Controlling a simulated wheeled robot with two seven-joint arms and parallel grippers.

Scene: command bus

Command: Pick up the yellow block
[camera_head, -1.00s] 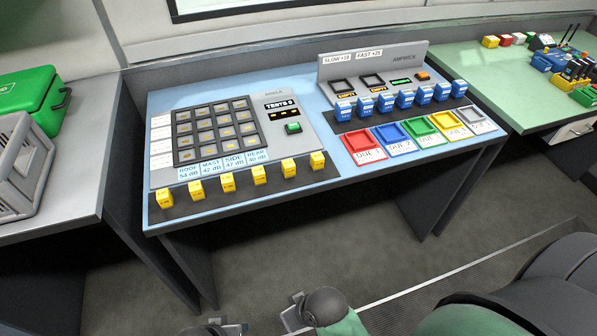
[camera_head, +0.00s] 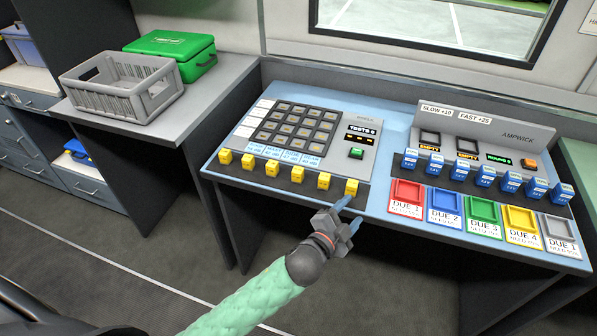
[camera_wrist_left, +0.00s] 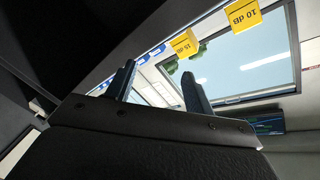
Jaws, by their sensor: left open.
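Several yellow blocks stand in a row along the front edge of the left console in the head view. The rightmost yellow block (camera_head: 351,187) is closest to my left gripper (camera_head: 349,213). The gripper is open and empty, its fingers just in front of and below that block at the desk's front edge. In the left wrist view, the two fingers (camera_wrist_left: 158,70) stand apart with nothing between them. Two yellow blocks, labelled 15 dB (camera_wrist_left: 184,43) and 10 dB (camera_wrist_left: 243,14), show beyond the fingertips. My right gripper is out of view.
A keypad panel (camera_head: 297,127) lies behind the yellow blocks. Several blue blocks (camera_head: 486,176) and coloured trays, including a red one (camera_head: 407,193), are to the right. A grey crate (camera_head: 122,86) and green case (camera_head: 172,55) stand on the left desk. The floor in front is clear.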

